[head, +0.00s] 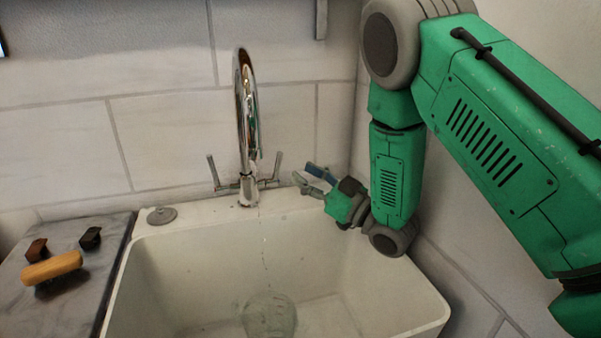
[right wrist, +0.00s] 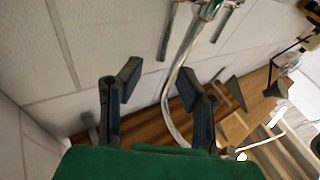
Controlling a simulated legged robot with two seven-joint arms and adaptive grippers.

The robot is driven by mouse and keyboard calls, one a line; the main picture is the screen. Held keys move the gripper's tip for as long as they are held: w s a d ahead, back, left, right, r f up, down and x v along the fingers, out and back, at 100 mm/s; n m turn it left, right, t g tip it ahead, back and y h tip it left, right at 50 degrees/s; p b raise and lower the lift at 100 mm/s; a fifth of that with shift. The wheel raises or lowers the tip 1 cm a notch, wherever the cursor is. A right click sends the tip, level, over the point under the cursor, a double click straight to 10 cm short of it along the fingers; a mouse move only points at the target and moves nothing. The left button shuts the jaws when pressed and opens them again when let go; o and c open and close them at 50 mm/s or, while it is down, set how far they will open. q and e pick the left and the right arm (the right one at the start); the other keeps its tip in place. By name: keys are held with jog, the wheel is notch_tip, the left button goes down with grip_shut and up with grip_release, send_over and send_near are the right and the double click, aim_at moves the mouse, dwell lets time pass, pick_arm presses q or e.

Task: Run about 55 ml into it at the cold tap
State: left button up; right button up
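A clear glass vessel (head: 268,316) stands in the white sink, below the spout and partly cut off by the lower edge of the head view. The chrome tap (head: 246,110) has a tall arched spout, a left lever (head: 213,172) and a right lever (head: 277,166). I cannot tell which is cold. A thin broken line of water (head: 263,245) falls toward the vessel; its level is unclear. My right gripper (head: 306,178) is just right of the right lever. In the right wrist view its fingers (right wrist: 160,88) are apart and empty. My left gripper is out of view.
The white sink (head: 402,318) has a pale back ledge with a grey round plug (head: 161,215). On the left counter (head: 70,305) lie a yellow-brown block (head: 52,268) and two small dark pieces. A tiled wall stands close behind the tap.

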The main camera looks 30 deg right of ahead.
jog(key=c, duration=0.6)
jog(key=shift+s+a+f+n+t+h+b, duration=0.2)
jog(key=shift+n+h+b, duration=0.2)
jog(key=shift+n, duration=0.2)
jog(key=shift+s+a+f+n+t+h+b, duration=0.1)
jog(key=shift+a+f+n+t+h+b, duration=0.1)
jog(key=shift+n+h+b, duration=0.3)
grip_shut()
jog(key=n+t+h+b, duration=0.1)
jog(key=n+h+b, duration=0.3)
jog(key=n+h, duration=0.5)
send_near(280, 163)
jog(key=w, duration=0.2)
jog(key=w+d+r+n+y, duration=0.1)
jog(key=w, duration=0.2)
jog(key=w+r+n+y+b, duration=0.1)
jog(key=w, duration=0.1)
jog(key=shift+w+d+r, duration=0.25)
